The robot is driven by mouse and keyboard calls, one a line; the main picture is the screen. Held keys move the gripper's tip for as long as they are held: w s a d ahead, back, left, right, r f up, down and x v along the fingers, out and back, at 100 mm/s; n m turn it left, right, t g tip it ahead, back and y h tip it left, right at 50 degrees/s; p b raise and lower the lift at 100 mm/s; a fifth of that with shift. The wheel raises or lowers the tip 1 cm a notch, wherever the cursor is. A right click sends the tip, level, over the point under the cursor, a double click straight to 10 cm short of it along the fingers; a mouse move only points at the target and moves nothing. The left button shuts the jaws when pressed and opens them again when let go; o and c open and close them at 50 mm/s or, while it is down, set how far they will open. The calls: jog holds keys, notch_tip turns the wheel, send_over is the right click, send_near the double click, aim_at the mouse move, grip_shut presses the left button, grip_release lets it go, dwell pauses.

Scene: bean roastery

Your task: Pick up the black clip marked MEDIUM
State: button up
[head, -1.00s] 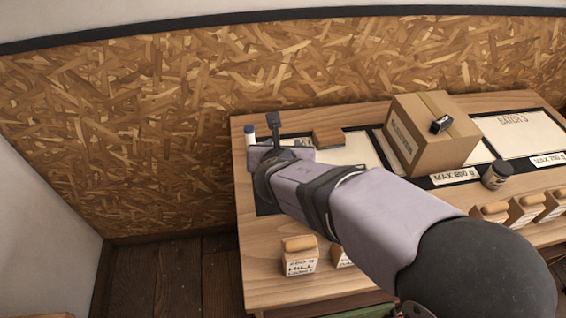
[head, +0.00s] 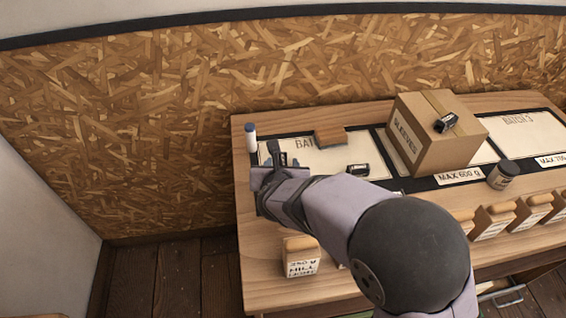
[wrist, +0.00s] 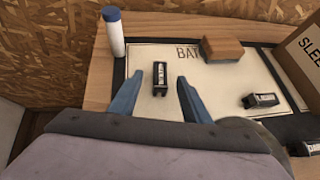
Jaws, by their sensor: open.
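In the wrist view, a small black clip (wrist: 160,77) with a white label lies on the left cream sheet (wrist: 210,75), too small to read. My gripper (wrist: 160,76) is open, its two blue fingers appearing on either side of this clip; I cannot tell whether they reach its height. A second black clip (wrist: 260,100) lies to the right on the sheet, also visible in the head view (head: 357,169). A third black clip (head: 446,121) sits on top of the cardboard box (head: 425,145). I cannot read which is marked MEDIUM. In the head view my gripper (head: 276,154) is over the left sheet.
A white tube with a blue cap (wrist: 116,32) stands close left of my gripper. A brown wooden block (wrist: 221,49) lies behind, on the sheet's far edge. The tall box stands to the right.

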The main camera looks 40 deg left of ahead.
aim_at(282, 160)
jog(key=shift+w+f, duration=0.1)
jog(key=shift+w, duration=0.05)
jog(key=shift+p+x, duration=0.5)
jog(key=shift+x, duration=2)
grip_shut()
